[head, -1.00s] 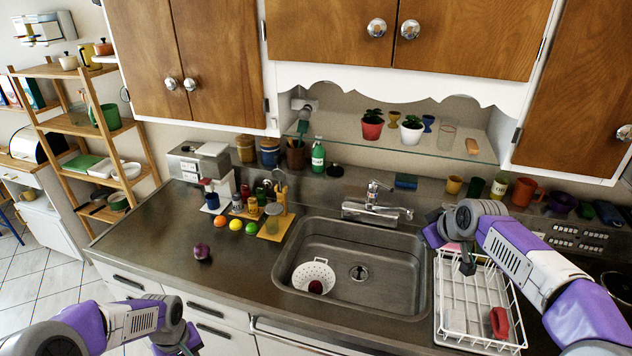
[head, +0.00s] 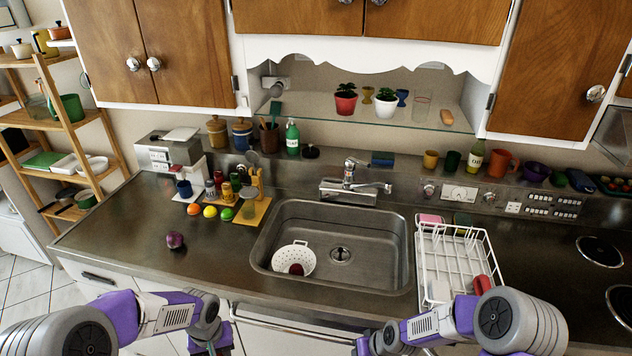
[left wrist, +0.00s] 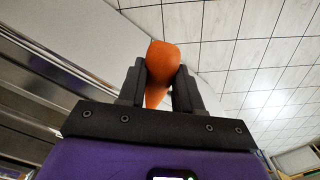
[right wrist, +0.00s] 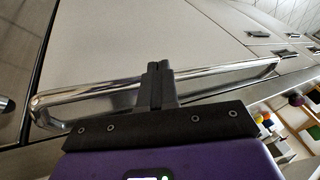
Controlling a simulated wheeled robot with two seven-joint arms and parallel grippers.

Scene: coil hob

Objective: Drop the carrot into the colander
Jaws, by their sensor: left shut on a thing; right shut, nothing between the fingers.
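An orange carrot (left wrist: 172,62) is held between the fingers of my left gripper (left wrist: 160,88), its narrow end pointing back toward the palm. In the head view my left gripper (head: 207,347) is low at the bottom edge, in front of the counter and left of the sink; the carrot cannot be made out there. The white colander (head: 308,262) sits at the left of the sink basin with a dark red round item (head: 296,269) in it. My right gripper (right wrist: 158,72) is shut and empty, low in front of the cabinets beside a chrome bar handle (right wrist: 220,75).
The steel sink (head: 375,275) has free room right of the colander. A white dish rack (head: 437,255) with a red item (head: 485,284) stands right of it. A purple onion (head: 174,239) is on the left counter. A faucet (head: 350,180) rises behind the basin.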

